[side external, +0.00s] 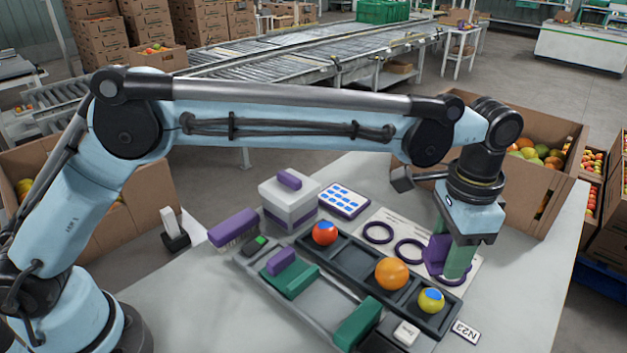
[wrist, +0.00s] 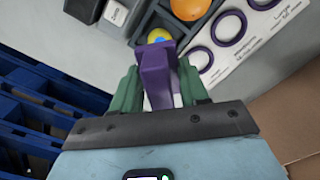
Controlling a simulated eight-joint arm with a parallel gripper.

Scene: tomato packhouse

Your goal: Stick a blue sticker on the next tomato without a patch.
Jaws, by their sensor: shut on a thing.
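A dark tray (side external: 352,262) holds three fruits in a row. The red tomato (side external: 325,233) has a blue patch, the yellow one (side external: 431,301) has a blue patch on top, and the orange one (side external: 391,273) between them shows no patch. The yellow (wrist: 158,36) and orange (wrist: 190,6) tomatoes are partly in the wrist view. A sheet of blue stickers (side external: 344,200) lies behind the tray. My gripper (side external: 455,262) is shut on a purple tool (wrist: 156,75), right of the tray and over the ringed card.
A white card with purple rings (side external: 410,250) lies behind the tray. A green-and-grey fixture (side external: 325,300), a white box with a purple handle (side external: 290,200) and a purple brush-like block (side external: 232,228) stand to the left. A carton of fruit (side external: 545,190) stands behind my gripper.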

